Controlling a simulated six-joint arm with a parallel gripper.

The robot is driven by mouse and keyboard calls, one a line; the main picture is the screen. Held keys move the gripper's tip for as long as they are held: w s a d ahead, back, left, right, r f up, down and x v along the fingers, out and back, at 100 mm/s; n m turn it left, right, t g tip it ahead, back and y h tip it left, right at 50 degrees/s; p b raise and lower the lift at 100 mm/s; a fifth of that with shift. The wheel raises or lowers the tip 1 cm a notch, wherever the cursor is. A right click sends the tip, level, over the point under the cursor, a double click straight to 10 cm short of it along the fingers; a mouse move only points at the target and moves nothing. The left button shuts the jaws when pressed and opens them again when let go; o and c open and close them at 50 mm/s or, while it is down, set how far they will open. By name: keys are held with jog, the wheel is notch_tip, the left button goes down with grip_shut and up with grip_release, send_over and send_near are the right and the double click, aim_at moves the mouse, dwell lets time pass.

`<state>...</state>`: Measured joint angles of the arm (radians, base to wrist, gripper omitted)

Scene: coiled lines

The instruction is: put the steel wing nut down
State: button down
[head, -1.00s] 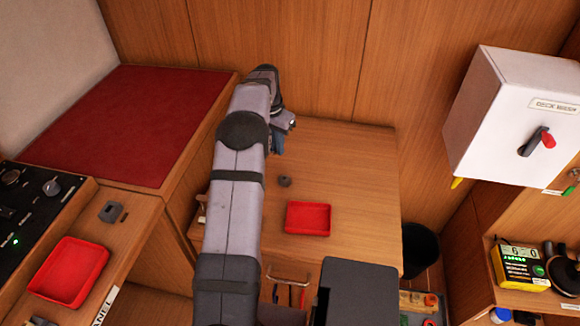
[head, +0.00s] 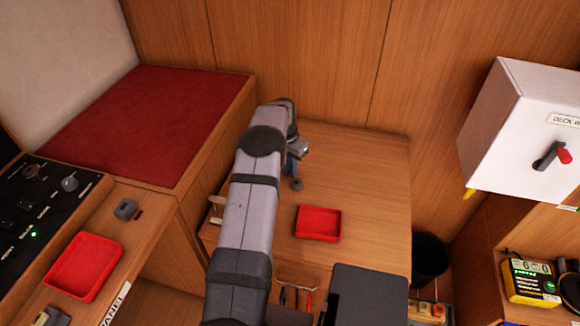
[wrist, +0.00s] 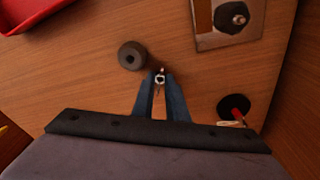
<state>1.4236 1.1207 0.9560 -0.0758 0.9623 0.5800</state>
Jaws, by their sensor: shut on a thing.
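My gripper (wrist: 160,82) is shut on a small shiny piece, the steel wing nut (wrist: 160,76), at its fingertips in the wrist view. Its blue fingers point toward the wooden tabletop (wrist: 75,85). In the head view my gripper (head: 291,166) is low near the table, and the wing nut cannot be made out there. A dark grey round piece with a centre hole (wrist: 132,56) lies just beyond and left of the fingertips. It also shows in the head view (head: 296,184). I cannot tell the exact gap between the nut and the table.
A red tray (head: 318,237) stands on the table in front of the gripper. A plate with a black knob (wrist: 212,38) and a red-and-black round item (wrist: 233,108) lie to the right in the wrist view. Another red tray (head: 85,267) is on the left counter. The table's right side is clear.

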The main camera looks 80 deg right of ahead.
jog(key=c, duration=2.2)
grip_release()
jog(key=shift+f, duration=0.15)
jog(key=o, duration=0.5)
jog(key=shift+c, duration=0.2)
notch_tip(320, 180, up, 12)
jog(key=a+b, duration=0.1)
jog(key=shift+w+a+b, duration=0.2)
jog(key=shift+w+b, duration=0.1)
jog(key=shift+r, duration=0.2)
